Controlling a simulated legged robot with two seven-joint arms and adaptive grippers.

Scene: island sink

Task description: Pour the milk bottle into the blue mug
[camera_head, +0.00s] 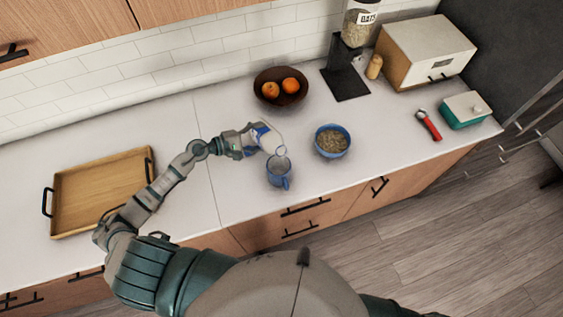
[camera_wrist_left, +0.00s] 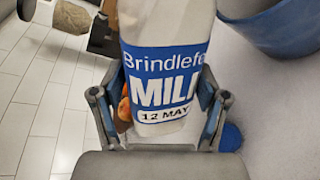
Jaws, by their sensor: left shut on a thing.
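The milk bottle (camera_head: 269,140) is white with a blue label and also fills the middle of the left wrist view (camera_wrist_left: 168,62). My left gripper (camera_head: 252,140) is shut on it, with a finger on each side of the label in the wrist view. The bottle is tipped over, and its mouth end is just above the blue mug (camera_head: 279,178). The mug stands upright on the counter near its front edge. Whether milk is flowing, and the mug's fill, I cannot tell. My right gripper is not in view.
A blue bowl of dry food (camera_head: 331,143) stands close right of the mug. A dark fruit bowl (camera_head: 281,99) sits behind. A wooden tray (camera_head: 150,166) lies left. A black stand (camera_head: 345,82), a red-handled tool (camera_head: 428,125) and a green box (camera_head: 466,121) are farther right.

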